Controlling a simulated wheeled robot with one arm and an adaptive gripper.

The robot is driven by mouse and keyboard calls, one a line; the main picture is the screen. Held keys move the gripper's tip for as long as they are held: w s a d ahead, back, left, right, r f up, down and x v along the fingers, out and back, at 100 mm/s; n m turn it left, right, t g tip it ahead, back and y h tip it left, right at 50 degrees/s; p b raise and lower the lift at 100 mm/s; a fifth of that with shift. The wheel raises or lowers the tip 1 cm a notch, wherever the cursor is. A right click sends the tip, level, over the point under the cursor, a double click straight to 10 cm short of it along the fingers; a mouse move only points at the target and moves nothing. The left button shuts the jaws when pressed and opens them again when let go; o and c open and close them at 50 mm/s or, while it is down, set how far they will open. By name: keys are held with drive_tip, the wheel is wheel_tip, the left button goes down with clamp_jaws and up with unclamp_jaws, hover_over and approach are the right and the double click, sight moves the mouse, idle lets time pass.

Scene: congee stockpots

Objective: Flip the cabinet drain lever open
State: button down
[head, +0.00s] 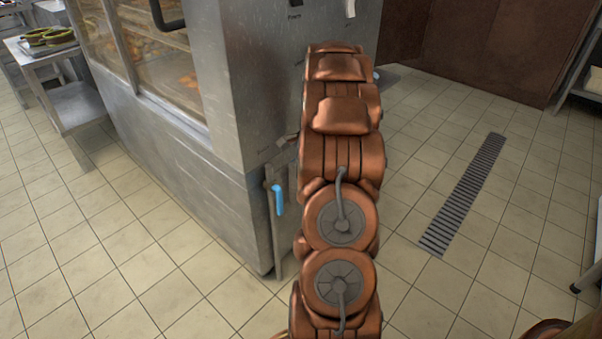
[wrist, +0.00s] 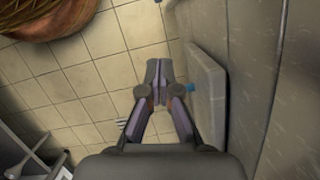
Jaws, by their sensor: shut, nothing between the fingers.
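The drain lever has a light blue handle (head: 278,198) that hangs down on the narrow side of the steel cabinet (head: 238,80), low near the floor. In the wrist view a small blue part of the lever (wrist: 190,88) shows just right of my gripper (wrist: 159,72), at the edge of a pale panel. My gripper's fingers are together and hold nothing. They look apart from the lever, though the depth gap is hard to tell. In the head view my arm stands right of the lever and hides most or all of my gripper.
A floor drain grate (head: 465,195) runs across the tiles at right. The cabinet's glass front (head: 160,50) shows food on shelves. A small steel table (head: 62,75) stands at the far left. Tiled floor is free left of the cabinet.

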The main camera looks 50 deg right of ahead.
sight(278, 200)
drive_tip(key=w+a+f+b, duration=0.1)
drive_tip(key=a+f+b, duration=0.2)
drive_tip(key=a+f, duration=0.2)
drive_tip(key=shift+x, duration=0.8)
drive_tip(key=shift+a+p, duration=0.2)
drive_tip(key=shift+p, duration=0.1)
